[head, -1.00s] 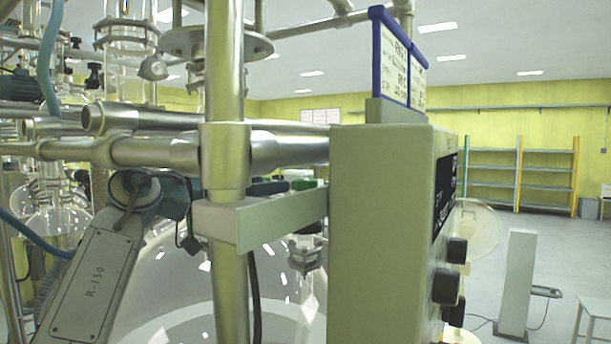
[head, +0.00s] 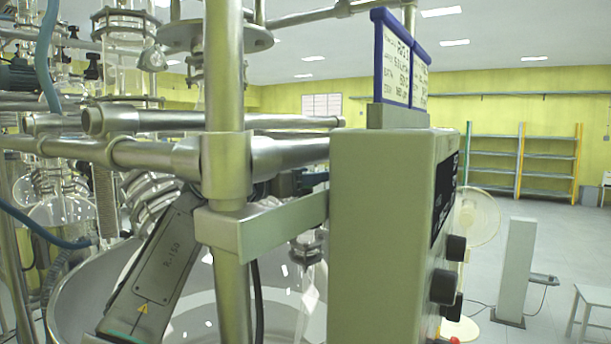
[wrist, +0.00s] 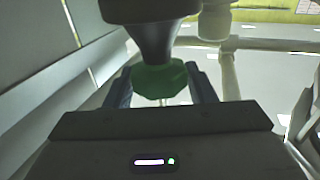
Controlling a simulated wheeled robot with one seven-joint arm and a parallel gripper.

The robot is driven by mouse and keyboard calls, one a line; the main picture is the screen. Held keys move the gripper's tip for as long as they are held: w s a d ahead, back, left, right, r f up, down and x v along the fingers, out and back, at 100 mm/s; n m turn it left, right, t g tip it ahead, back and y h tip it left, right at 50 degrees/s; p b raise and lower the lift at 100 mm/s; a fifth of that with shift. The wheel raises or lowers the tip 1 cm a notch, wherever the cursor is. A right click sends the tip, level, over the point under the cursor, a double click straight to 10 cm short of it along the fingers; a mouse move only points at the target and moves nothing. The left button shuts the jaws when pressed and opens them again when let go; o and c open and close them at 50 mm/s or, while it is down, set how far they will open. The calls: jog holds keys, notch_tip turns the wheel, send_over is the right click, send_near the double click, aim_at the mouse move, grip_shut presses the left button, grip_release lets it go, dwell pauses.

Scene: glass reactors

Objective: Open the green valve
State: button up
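The green valve (wrist: 160,79) shows in the wrist view as a faceted green knob below a dark, rounded fitting. My gripper (wrist: 160,84) has one dark finger on each side of this knob. The fingers are apart, with the knob between them. Narrow gaps seem to show at the sides, but I cannot tell whether either finger touches it. In the head view the green knob is hidden behind the steel post and the control box, and the gripper is not clearly seen there. My arm passes behind the post.
A pale green control box (head: 380,230) with dark knobs stands close at right, held by a bracket (head: 270,226) on a steel post (head: 226,90). Horizontal pipes (head: 150,121) and glassware (head: 50,215) crowd the left. Open floor lies at the right, near a fan (head: 478,220).

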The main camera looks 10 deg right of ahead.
jog(key=c, duration=0.5)
jog(key=shift+f+b, duration=0.15)
jog(key=shift+b, duration=0.25)
jog(key=shift+f+n+t+y+b, duration=0.15)
jog(key=shift+n+t+y+b, duration=0.45)
jog(key=shift+t+b, duration=0.45)
jog(key=shift+r+n+t+y+b, duration=0.3)
jog(key=shift+n+t+y+b, duration=0.5)
jog(key=shift+n+t+b, duration=0.2)
jog(key=o, duration=1)
jog(key=shift+a, duration=0.1)
